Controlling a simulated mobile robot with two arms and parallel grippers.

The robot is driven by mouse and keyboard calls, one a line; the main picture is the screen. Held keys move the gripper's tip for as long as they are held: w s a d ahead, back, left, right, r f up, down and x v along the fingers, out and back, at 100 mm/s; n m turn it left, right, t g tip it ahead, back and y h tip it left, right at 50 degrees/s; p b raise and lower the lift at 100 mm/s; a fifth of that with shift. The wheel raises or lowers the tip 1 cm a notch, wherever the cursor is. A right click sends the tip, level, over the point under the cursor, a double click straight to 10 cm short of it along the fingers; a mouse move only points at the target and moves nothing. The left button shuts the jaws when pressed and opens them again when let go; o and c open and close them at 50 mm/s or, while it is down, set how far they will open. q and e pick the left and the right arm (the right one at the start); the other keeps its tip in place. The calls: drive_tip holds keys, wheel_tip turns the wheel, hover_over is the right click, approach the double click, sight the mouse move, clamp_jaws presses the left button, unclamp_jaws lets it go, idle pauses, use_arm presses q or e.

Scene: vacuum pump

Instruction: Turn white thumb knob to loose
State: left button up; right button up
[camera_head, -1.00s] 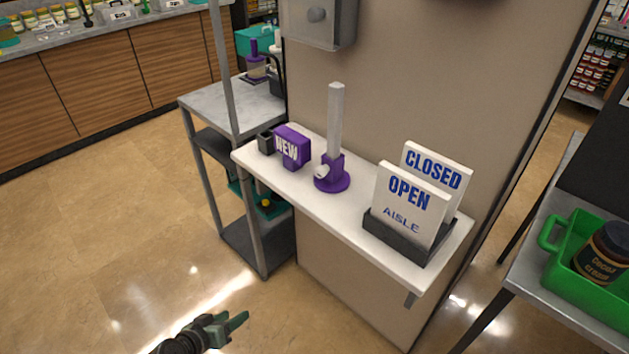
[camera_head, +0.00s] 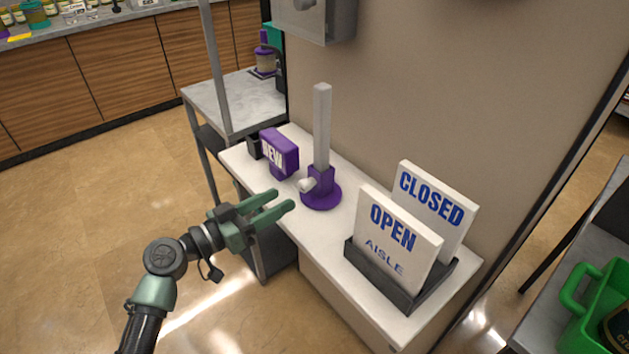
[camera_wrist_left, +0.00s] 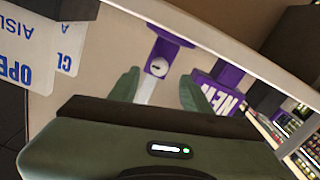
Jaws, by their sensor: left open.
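The white thumb knob (camera_head: 307,185) sticks out of the left side of a purple round-based stand (camera_head: 321,191) that holds an upright grey-white post (camera_head: 322,125). The stand is on a narrow white shelf. My left gripper (camera_head: 285,202) is open and empty, its green fingers pointing at the stand from the shelf's front edge, a short way short of the knob. In the left wrist view the knob (camera_wrist_left: 159,67) shows ahead, between and beyond the two fingertips (camera_wrist_left: 157,87). Nothing touches it. My right gripper is not in view.
A purple NEW sign block (camera_head: 279,154) stands left of the stand. OPEN (camera_head: 393,238) and CLOSED (camera_head: 436,208) signs in a dark holder stand to the right on the white shelf (camera_head: 335,225). A wall rises behind. A green crate (camera_head: 590,310) is at far right.

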sight(301, 188)
use_arm(q)
drive_tip(key=x, duration=0.1)
drive_tip(key=p+x, duration=0.1)
drive_tip(key=x, duration=0.1)
drive_tip(key=shift+w+d+r, duration=0.1)
drive_tip(key=shift+d+r, duration=0.1)
drive_tip(key=shift+r, duration=0.05)
drive_tip(key=shift+p+x, duration=0.4)
drive_tip(key=shift+x, duration=0.8)
drive_tip(key=shift+w+d+f, duration=0.2)
drive_tip(key=shift+d, duration=0.05)
drive_tip(key=shift+w+d, duration=0.1)
drive_tip(key=shift+f, duration=0.1)
clamp_jaws()
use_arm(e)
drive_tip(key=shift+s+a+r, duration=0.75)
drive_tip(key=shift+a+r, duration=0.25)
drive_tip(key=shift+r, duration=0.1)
